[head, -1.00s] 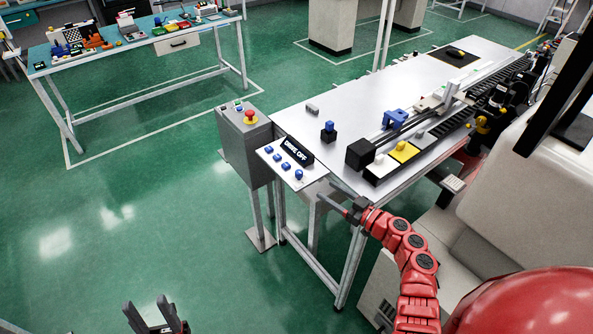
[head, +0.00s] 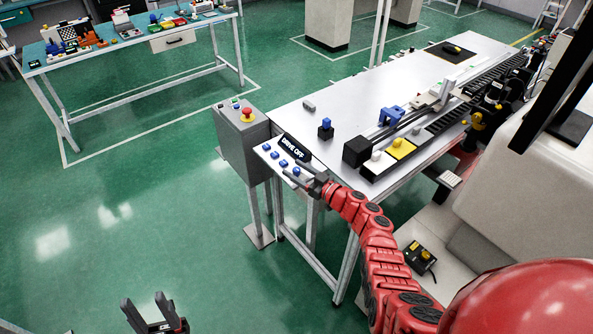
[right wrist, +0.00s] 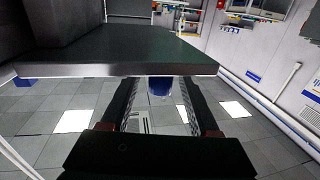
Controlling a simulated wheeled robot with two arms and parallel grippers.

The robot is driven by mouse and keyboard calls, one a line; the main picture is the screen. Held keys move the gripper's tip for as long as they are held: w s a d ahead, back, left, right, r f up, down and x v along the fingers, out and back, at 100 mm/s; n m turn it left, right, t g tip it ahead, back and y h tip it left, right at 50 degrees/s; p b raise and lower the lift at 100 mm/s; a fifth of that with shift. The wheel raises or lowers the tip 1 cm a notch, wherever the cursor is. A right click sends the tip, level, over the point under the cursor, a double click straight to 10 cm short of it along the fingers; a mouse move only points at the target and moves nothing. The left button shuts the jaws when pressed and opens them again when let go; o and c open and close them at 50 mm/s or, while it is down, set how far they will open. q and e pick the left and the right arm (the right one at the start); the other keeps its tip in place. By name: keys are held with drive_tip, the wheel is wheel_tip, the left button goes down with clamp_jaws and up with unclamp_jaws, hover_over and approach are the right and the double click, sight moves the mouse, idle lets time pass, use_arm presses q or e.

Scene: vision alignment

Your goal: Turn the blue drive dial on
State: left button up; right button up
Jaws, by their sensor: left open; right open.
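The blue drive dial (head: 297,170) is at the near end of a small slanted white panel (head: 259,151). A black display reading "DRIVE OFF" (head: 294,147) stands along the panel's back edge. My right gripper (head: 293,177) is open at the dial, at the panel's near corner. In the right wrist view a blue round part, apparently the dial (right wrist: 159,87), shows between the two open fingers (right wrist: 161,92), partly hidden by a dark slab edge. Whether the fingers touch it I cannot tell. My left gripper (head: 144,302) is open and empty above the floor, low in the head view.
Several blue buttons (head: 269,155) line the panel. A grey box with a red knob (head: 247,115) stands to its left. A white worktable (head: 290,118) with a rail and small blocks lies behind. The green floor on the left is clear.

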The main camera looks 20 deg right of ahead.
clamp_jaws()
